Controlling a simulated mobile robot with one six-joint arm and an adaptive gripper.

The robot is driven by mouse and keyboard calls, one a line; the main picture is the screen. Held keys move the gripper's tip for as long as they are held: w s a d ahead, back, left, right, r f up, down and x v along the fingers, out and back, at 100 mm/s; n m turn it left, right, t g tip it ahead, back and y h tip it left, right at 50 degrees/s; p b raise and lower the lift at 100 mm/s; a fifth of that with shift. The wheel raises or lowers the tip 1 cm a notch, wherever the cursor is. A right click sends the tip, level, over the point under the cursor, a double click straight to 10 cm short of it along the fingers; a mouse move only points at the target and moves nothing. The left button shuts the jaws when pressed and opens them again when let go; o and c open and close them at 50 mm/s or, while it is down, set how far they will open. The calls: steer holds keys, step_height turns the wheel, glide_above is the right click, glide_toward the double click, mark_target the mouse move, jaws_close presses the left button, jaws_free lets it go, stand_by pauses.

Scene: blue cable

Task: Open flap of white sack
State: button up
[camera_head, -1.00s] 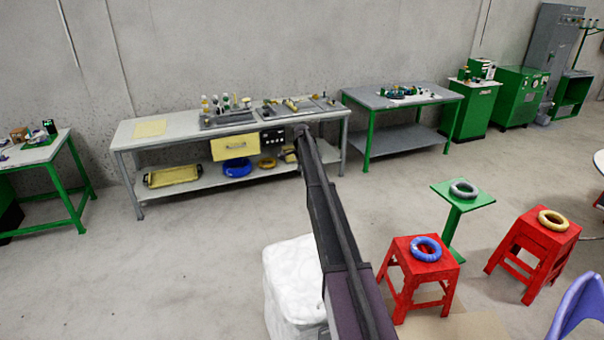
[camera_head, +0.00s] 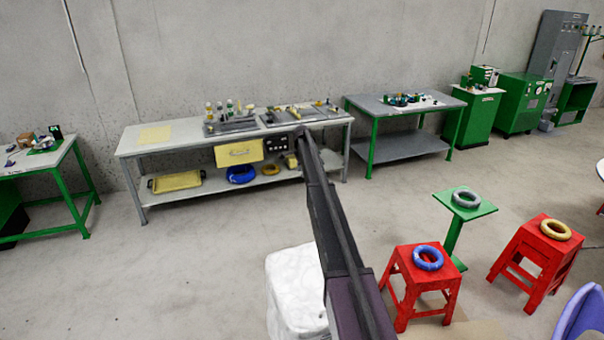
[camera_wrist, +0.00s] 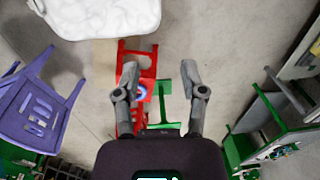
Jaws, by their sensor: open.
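The white sack (camera_head: 296,290) stands on the floor at the bottom middle of the head view, partly hidden behind my arm. Its pale side and top show at the upper left of the wrist view (camera_wrist: 105,14), cut off by the frame edge. I cannot make out its flap in either view. My gripper (camera_wrist: 160,75) is open and empty in the wrist view, its two fingers wide apart. It is apart from the sack, which lies up and to the left of the fingers there. In the head view the gripper cannot be told apart from the arm.
A red stool (camera_head: 423,283) with a blue cable coil (camera_head: 428,258) stands right of the sack. A green stand (camera_head: 466,206) and another red stool (camera_head: 532,262) carry coils. A purple chair (camera_head: 580,318) is at lower right. Workbenches line the wall. The floor left of the sack is clear.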

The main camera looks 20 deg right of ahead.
steer(key=shift+w+r+p, duration=0.35)
steer(key=shift+w+r, duration=0.1)
steer(key=shift+w, duration=0.1)
stand_by(0.4)
steer(key=s+a+f+n+b, duration=0.3)
steer(key=s+a+n, duration=0.3)
steer(key=s, duration=1.4)
steer(key=s+a+f+n+b, duration=0.3)
steer(key=s+a+n, duration=0.2)
steer(key=s, duration=1.5)
steer(key=s+a+f+n+b, duration=0.4)
steer(key=s+a, duration=0.7)
steer(key=s, duration=1)
steer(key=n, duration=0.2)
steer(key=shift+n+g, duration=0.3)
steer(key=shift+g, duration=0.1)
steer(key=shift+f, duration=0.2)
